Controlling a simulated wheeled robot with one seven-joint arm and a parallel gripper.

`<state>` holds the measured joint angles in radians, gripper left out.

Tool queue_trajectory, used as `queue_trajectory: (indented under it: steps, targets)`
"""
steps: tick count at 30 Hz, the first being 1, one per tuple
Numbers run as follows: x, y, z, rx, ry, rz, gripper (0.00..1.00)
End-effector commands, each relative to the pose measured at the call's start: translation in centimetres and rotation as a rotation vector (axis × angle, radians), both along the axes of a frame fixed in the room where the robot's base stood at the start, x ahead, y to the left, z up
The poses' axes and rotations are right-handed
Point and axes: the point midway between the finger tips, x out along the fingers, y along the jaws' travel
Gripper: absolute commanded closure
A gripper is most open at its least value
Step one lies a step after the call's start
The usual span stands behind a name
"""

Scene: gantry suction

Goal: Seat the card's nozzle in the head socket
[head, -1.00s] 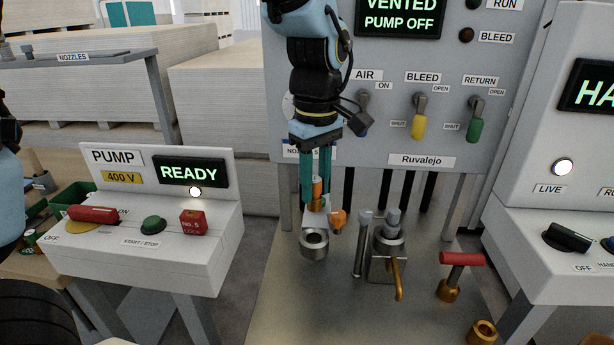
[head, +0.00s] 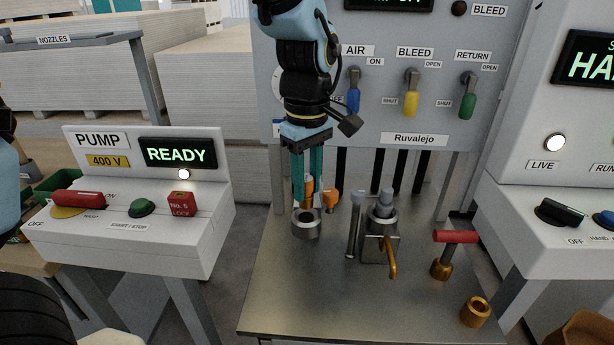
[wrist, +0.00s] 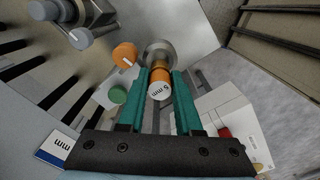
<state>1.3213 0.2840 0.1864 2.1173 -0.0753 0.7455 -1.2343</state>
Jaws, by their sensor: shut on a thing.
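My gripper (head: 308,200) points down and is shut on an orange nozzle (head: 308,185) between its teal fingers. In the wrist view the nozzle (wrist: 160,74) has a white end marked "5 mm" facing the camera. A grey round socket (head: 306,227) with a dark bore stands just in front of and below the fingertips in the head view. In the wrist view a grey ring (wrist: 158,48) lies beyond the nozzle's far end. The nozzle's lower end is hidden, so I cannot tell whether it is in the socket. No card is readable.
An orange knob (head: 331,197) sits right beside the socket. A clamp-like fixture (head: 382,222) with a brass handle, a red T-handle (head: 455,237) and a brass ring (head: 475,311) stand further right. The metal table (head: 330,295) is clear in front.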

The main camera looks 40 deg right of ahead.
Motion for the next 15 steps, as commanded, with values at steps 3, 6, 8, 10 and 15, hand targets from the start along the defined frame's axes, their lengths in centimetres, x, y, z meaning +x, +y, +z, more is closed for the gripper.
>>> queue_trajectory:
  steps: [3,6,8,10,15]
  targets:
    - [0.00,0.03,-1.05,0.001,0.000,0.000,1.00]
    - [0.00,0.03,-1.33,0.000,0.000,0.000,1.00]
    - [0.00,0.02,-1.38,0.000,0.000,0.000,1.00]
    - [0.00,0.01,-1.37,0.000,0.000,0.000,1.00]
    - [0.00,0.01,-1.34,0.000,0.000,0.000,1.00]
